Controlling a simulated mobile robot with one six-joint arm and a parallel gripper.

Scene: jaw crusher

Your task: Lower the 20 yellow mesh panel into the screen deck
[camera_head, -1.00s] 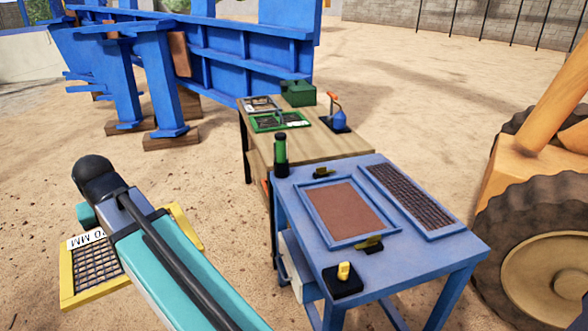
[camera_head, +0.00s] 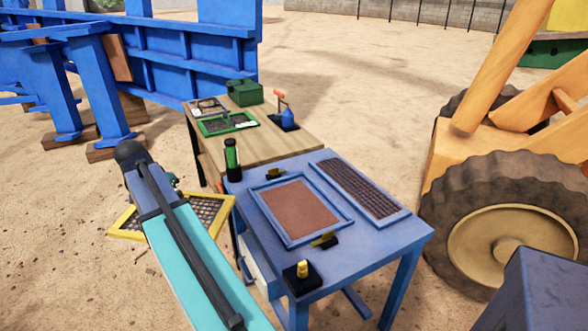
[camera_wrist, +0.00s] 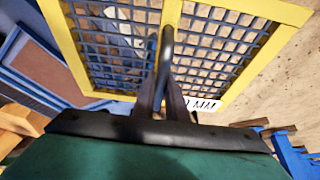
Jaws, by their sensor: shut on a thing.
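The yellow-framed mesh panel (camera_head: 225,216) hangs in the air left of the blue screen deck (camera_head: 405,238), partly hidden by my arm. In the wrist view the panel (camera_wrist: 278,12) shows a dark mesh and a white label partly reading "MM". My gripper (camera_wrist: 163,100) is shut on the panel's dark bar handle; in the head view my arm hides it. The deck has a blue-rimmed bay with a brown floor (camera_head: 300,207) and, to its right, a dark mesh section (camera_head: 358,188). The bay also shows at the left of the wrist view (camera_wrist: 45,65).
Black-and-yellow latches (camera_head: 323,240) sit by the bay. A yellow knob on a black block (camera_head: 302,270) and a green-black cylinder (camera_head: 232,158) stand nearby. A wooden table (camera_head: 262,140) adjoins behind. A large wheel (camera_head: 500,225) stands close on the right.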

